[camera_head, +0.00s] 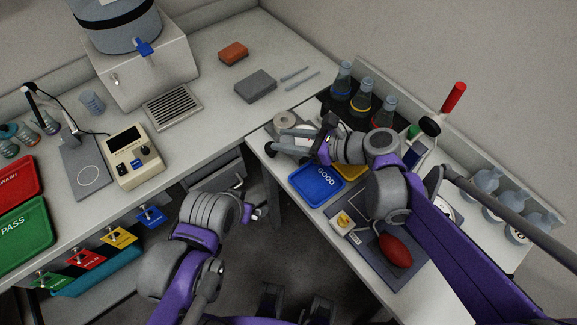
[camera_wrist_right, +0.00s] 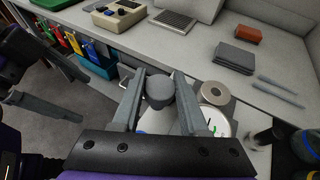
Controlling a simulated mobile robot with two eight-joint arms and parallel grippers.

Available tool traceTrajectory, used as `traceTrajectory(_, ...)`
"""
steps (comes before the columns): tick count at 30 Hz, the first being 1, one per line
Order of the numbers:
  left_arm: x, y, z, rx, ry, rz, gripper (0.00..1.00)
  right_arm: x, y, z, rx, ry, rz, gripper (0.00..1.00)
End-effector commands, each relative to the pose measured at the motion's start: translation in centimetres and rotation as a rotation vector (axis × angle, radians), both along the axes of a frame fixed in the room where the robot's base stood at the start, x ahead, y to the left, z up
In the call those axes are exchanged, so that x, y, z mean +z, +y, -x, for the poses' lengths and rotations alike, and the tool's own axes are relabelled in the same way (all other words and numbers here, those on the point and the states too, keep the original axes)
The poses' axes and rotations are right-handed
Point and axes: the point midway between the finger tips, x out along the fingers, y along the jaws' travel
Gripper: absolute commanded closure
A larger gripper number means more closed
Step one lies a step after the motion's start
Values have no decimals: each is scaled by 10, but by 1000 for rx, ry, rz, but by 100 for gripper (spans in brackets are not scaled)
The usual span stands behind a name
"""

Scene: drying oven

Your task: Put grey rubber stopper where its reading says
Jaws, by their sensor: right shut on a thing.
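My right gripper (camera_head: 285,140) is shut on the grey rubber stopper (camera_wrist_right: 160,90), a short dark grey cylinder between the fingertips in the wrist view. The blue tray marked GOOD (camera_head: 317,185) lies just below the right gripper, with a yellow tray (camera_head: 350,171) partly hidden behind my arm. A green tray marked PASS (camera_head: 25,231) and a red tray (camera_head: 18,182) lie far left. My left gripper (camera_head: 258,212) looks open and empty.
A pale roll (camera_wrist_right: 214,92) stands beside the dial. Flasks (camera_head: 361,97) line the back of the right bench. A red bulb (camera_head: 395,251) lies at its front.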

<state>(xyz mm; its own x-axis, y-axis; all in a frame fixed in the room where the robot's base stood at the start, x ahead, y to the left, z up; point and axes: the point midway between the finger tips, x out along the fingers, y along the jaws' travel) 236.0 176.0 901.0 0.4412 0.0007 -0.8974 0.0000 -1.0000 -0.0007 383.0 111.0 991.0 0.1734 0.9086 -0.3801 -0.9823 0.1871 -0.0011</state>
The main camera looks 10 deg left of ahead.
Motion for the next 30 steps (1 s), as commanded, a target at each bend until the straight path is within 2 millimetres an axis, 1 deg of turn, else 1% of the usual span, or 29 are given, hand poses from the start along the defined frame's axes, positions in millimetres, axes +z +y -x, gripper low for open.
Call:
traceTrajectory(1, -3, 0, 1, 0, 1, 0, 0, -12, 0, 0, 0, 1, 0, 100)
traceTrajectory(3, -4, 0, 1, 0, 2, 0, 0, -25, 0, 0, -1, 1, 0, 100)
traceTrajectory(6, -6, 0, 1, 0, 3, 0, 0, -37, 0, 0, -1, 1, 0, 100)
traceTrajectory(10, -7, 0, 2, 0, 3, 0, 0, -49, 0, -1, -1, 1, 0, 100)
traceTrajectory(16, -12, 0, 3, 0, 5, 0, 0, -78, 0, -1, -2, 0, 0, 100)
traceTrajectory(19, -12, 0, 3, 0, 5, 0, 0, -84, -1, 0, -2, 0, 0, 100)
traceTrajectory(26, -12, 0, 3, 0, 5, 0, 0, -84, 0, 0, -2, 0, 0, 100)
traceTrajectory(30, -16, 0, 4, 0, 7, 0, 0, -88, 0, 0, -2, 0, 0, 100)
